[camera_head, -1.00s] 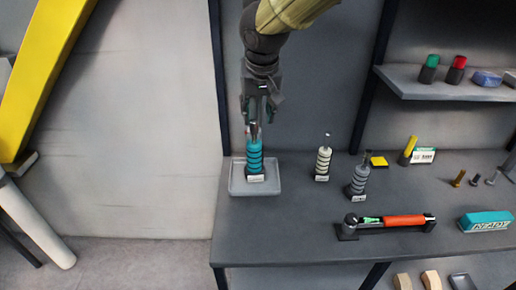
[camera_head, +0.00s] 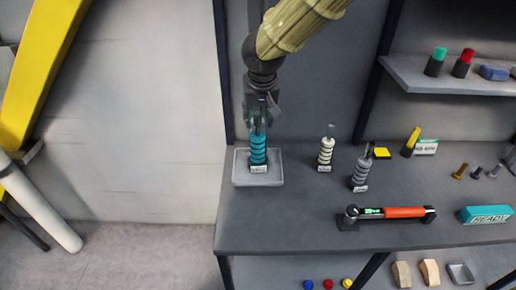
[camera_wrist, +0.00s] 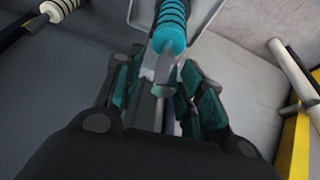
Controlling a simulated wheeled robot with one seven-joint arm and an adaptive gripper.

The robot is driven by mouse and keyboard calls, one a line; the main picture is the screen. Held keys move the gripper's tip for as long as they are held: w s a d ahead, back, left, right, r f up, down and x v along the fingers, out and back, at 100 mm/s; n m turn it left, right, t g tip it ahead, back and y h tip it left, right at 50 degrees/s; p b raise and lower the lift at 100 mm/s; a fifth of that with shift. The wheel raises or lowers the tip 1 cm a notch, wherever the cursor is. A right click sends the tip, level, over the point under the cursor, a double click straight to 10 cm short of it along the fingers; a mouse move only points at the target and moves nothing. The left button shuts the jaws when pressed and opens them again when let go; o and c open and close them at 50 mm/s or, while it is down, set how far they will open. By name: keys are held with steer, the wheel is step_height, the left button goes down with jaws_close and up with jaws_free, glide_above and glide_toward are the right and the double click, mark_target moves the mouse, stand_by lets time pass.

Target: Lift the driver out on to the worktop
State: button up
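The teal ribbed driver (camera_head: 258,150) stands upright in the shallow grey tray (camera_head: 276,178) at the worktop's left end. It has dark rings and a small label at its foot. In the wrist view its teal body (camera_wrist: 169,38) shows at the top, with a metal stem (camera_wrist: 165,70) pointing towards me. My gripper (camera_head: 258,128) points down at the driver's top. In the wrist view my gripper (camera_wrist: 160,92) has its teal-padded fingers apart on both sides of the stem. I see a gap and no clear grip.
A cream ribbed piece (camera_head: 325,153) and a grey one (camera_head: 361,173) stand to the right. An orange-handled tool (camera_head: 404,212) lies near the front. A teal READY box (camera_head: 487,215) is at the right. The worktop (camera_head: 285,215) is bare in front of the tray. A shelf (camera_head: 440,86) is above right.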

mark_target(258, 142)
steer(key=shift+p+x, duration=0.4)
steer(key=shift+x, duration=1.25)
steer(key=shift+a, duration=0.15)
jaws_close()
